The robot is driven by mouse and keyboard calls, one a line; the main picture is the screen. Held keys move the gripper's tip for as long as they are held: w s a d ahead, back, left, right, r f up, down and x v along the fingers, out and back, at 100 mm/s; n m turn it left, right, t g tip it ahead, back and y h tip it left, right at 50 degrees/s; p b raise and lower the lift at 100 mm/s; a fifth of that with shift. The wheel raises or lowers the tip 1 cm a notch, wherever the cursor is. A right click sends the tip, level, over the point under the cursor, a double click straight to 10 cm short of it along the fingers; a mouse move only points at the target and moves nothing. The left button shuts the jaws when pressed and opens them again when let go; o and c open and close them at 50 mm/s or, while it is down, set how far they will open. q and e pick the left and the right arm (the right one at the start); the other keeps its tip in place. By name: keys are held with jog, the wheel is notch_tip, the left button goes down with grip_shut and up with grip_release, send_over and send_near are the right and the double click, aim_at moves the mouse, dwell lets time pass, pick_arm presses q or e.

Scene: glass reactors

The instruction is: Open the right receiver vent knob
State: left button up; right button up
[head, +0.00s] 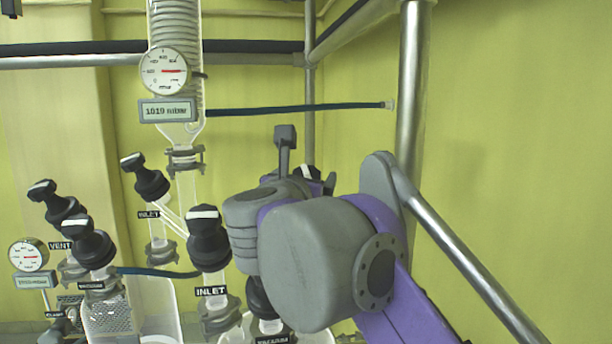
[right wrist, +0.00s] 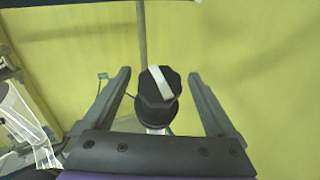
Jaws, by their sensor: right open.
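A black knob (right wrist: 150,110) with a white stripe stands between the two fingers of my right gripper (right wrist: 158,74) in the right wrist view. The fingers are open, with a gap on each side of the knob. The stripe runs slightly tilted across its top. In the head view a bit of a black and white knob (head: 314,172) shows behind my right gripper (head: 286,136); its label is hidden, so I cannot read whether it is the right receiver vent. My own wrist covers most of that area. My left gripper is not in view.
The black INLET knob (head: 208,245) stands just left of my right wrist, and a VACUUM label (head: 272,340) shows below it. Several more knobs and a gauge (head: 164,70) are further left. A metal frame post (head: 412,90) rises behind my arm.

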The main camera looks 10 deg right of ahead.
jog(key=c, duration=1.4)
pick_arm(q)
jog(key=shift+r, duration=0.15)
pick_arm(e)
jog(key=shift+n+y, duration=0.4)
jog(key=shift+y, duration=0.1)
jog(key=shift+d+r+n+t+y+p, duration=0.15)
jog(key=shift+n+t+y+p, duration=0.5)
jog(key=shift+n+y, duration=0.45)
jog(key=n+y+p, duration=0.3)
jog(key=shift+r+n, duration=0.15)
jog(key=shift+n, duration=0.15)
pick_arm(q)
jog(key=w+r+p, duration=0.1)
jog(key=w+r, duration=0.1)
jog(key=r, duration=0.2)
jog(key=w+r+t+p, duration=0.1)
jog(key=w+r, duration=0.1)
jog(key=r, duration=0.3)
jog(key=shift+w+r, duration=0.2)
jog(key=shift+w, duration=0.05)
pick_arm(e)
jog(key=shift+n+y, duration=1.1)
jog(key=shift+y, duration=0.1)
jog(key=shift+f, duration=0.2)
